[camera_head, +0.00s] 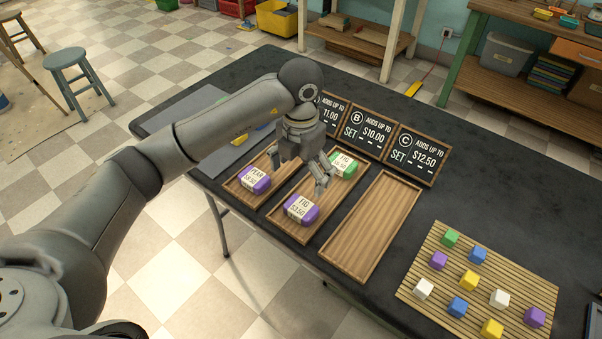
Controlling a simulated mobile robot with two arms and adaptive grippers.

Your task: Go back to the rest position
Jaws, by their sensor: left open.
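My left arm reaches in from the left over the dark table. My left gripper (300,176) is open and points down above the middle wooden tray (283,222). A purple "FIG" soap (300,210) lies in the front of that tray, and a green soap (344,166) lies in its back part, just right of the gripper. The gripper holds nothing that I can see. A purple "PEAR" soap (255,180) lies in the left wooden tray (234,188). The right wooden tray (370,228) is empty. My right gripper is not in view.
Signs stand behind the trays, including sign B (366,132) and sign C (416,156); my arm partly covers the left one. A slatted mat (452,296) with several coloured cubes lies at the right. A grey mat (180,122) lies at the left, partly behind my arm.

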